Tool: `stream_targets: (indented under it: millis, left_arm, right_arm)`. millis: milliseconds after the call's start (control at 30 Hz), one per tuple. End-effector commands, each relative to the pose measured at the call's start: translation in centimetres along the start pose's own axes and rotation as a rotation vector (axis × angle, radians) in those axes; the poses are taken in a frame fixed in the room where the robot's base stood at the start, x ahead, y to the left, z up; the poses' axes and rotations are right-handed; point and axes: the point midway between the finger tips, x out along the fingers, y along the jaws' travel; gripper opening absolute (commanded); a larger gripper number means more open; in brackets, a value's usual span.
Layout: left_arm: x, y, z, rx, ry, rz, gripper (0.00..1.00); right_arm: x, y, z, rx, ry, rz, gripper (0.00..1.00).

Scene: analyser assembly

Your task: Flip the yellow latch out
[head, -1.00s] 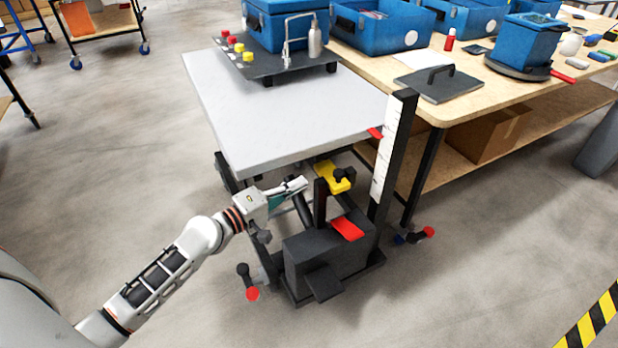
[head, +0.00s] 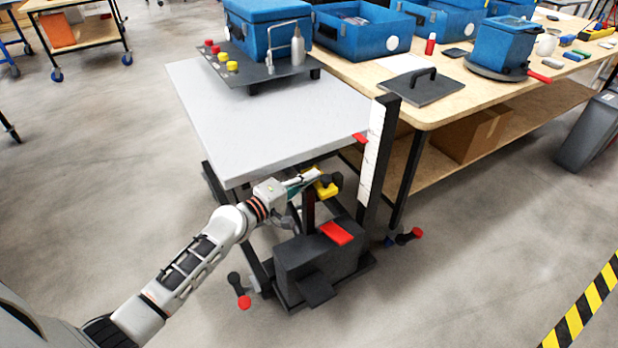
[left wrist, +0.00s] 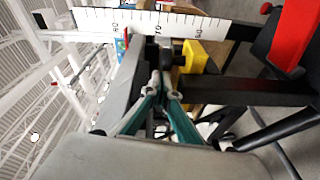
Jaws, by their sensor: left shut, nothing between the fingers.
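The yellow latch (head: 326,190) is on the black post of the lift cart, just below the front edge of the grey top, with a black knob beside it. In the left wrist view the yellow latch (left wrist: 196,57) is just beyond the fingertips, up and to the right. My left gripper (head: 316,175) is shut and empty, its tips right at the latch's upper left side in the head view. The left wrist view shows the teal fingers of my left gripper (left wrist: 163,84) together. I cannot tell whether they touch the latch. My right gripper is not in view.
The cart's grey top (head: 265,115) overhangs the latch closely. A black upright with a white scale (head: 376,150) stands to its right. A wooden workbench (head: 440,108) stands behind at right.

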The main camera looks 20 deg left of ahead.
Motion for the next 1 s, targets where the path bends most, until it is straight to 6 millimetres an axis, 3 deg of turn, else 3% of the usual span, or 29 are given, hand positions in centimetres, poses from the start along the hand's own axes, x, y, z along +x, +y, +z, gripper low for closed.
stream_targets:
  millis: [400,633,1000]
  left_arm:
    - [-1.4,1.1,6.0,0.001,-0.002,0.003,0.00]
    - [-1.5,0.8,6.5,0.000,-0.002,0.001,0.00]
    - [-1.6,0.8,6.9,0.000,-0.005,0.000,0.00]
  right_arm:
    - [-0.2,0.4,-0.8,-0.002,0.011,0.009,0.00]
    - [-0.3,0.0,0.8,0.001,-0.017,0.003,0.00]
    - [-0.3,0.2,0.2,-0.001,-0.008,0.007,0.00]
